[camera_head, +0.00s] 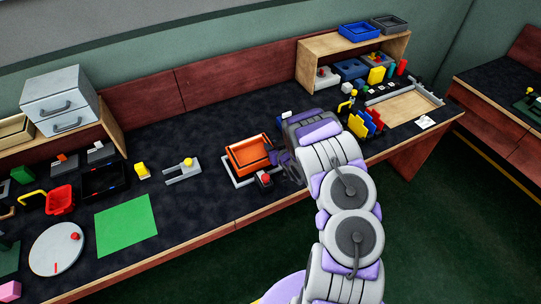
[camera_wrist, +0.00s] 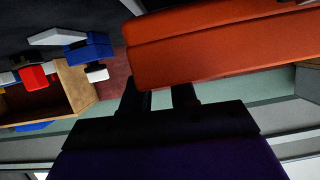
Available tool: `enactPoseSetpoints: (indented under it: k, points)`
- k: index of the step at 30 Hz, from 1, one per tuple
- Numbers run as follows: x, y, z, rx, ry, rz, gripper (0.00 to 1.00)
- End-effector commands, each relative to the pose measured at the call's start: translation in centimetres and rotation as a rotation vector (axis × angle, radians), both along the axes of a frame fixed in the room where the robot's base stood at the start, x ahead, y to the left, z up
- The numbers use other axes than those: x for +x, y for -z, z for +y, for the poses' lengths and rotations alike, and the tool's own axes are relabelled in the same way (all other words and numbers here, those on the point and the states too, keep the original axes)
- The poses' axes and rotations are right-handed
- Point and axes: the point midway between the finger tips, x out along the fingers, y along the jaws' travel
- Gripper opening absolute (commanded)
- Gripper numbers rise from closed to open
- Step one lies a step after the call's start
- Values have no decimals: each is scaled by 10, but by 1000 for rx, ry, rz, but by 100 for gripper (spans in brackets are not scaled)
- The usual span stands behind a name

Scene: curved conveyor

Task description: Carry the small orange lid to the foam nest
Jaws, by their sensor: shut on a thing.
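The orange lid (camera_head: 249,153), a rectangular piece with a raised rim, shows at the middle of the bench in the head view. My gripper (camera_head: 277,157) is at its right edge, partly hidden by my wrist. In the wrist view the orange lid (camera_wrist: 220,48) fills the upper right, and the two dark fingers of my gripper (camera_wrist: 160,97) meet its near edge. The gripper is shut on the lid. A light grey frame (camera_head: 233,180) shows under or around the lid; I cannot tell whether they touch. I cannot clearly pick out a foam nest.
A red button on a dark box (camera_head: 265,180) stands just in front of the lid. A grey fork-shaped fixture (camera_head: 183,175) lies to the left, and a green mat (camera_head: 126,224) beyond it. Coloured upright plates (camera_head: 364,124) and a beige tray (camera_head: 405,107) are to the right.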

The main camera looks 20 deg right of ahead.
Motion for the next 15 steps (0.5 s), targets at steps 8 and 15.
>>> enactPoseSetpoints:
  k: [8,15]
  points:
    - [-1,36,1,3,1,2,0]
    - [0,41,-1,2,0,-1,0]
